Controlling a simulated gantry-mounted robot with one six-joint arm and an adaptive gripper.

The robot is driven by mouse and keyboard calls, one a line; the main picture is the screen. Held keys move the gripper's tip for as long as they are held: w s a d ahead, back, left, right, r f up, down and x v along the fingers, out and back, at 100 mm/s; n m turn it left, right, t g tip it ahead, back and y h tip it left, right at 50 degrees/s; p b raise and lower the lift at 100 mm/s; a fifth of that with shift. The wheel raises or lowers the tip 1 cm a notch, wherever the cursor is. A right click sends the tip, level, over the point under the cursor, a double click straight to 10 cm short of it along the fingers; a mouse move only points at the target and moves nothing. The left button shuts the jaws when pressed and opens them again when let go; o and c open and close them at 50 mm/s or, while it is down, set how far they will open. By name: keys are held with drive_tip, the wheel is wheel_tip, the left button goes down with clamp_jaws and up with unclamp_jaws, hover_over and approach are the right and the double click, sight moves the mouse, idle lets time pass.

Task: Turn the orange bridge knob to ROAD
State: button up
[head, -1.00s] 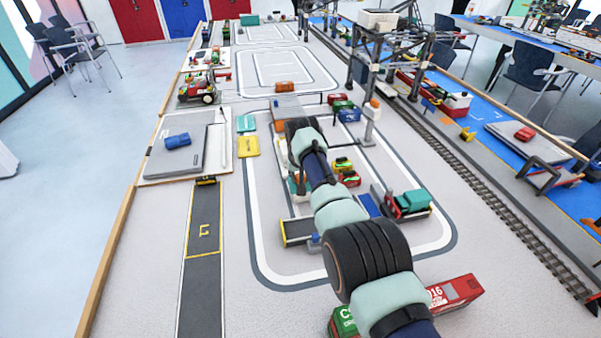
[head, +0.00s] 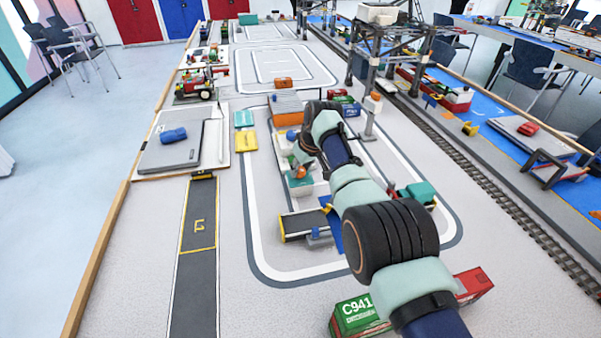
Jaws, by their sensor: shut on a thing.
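The orange knob (head: 301,172) shows as a small orange shape on a teal-topped unit (head: 299,183) among the blocks in the middle of the table. My gripper (head: 301,159) is at the lower end of my wrist, pointing down at the knob. It appears shut on the knob, but its fingers are small and partly covered by my wrist. The knob's pointer and any ROAD marking are too small to read. Behind my wrist lies a grey deck with an orange side (head: 288,118), which looks like the bridge.
A conveyor-like piece (head: 303,226) lies in front of the knob unit. A container marked C941 (head: 358,311) is under my arm. The left front table is fairly clear.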

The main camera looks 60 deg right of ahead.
idle(0.6)
drive_tip(key=o, duration=1.2)
drive_tip(key=shift+c, duration=0.2)
drive_tip(key=shift+r, duration=0.1)
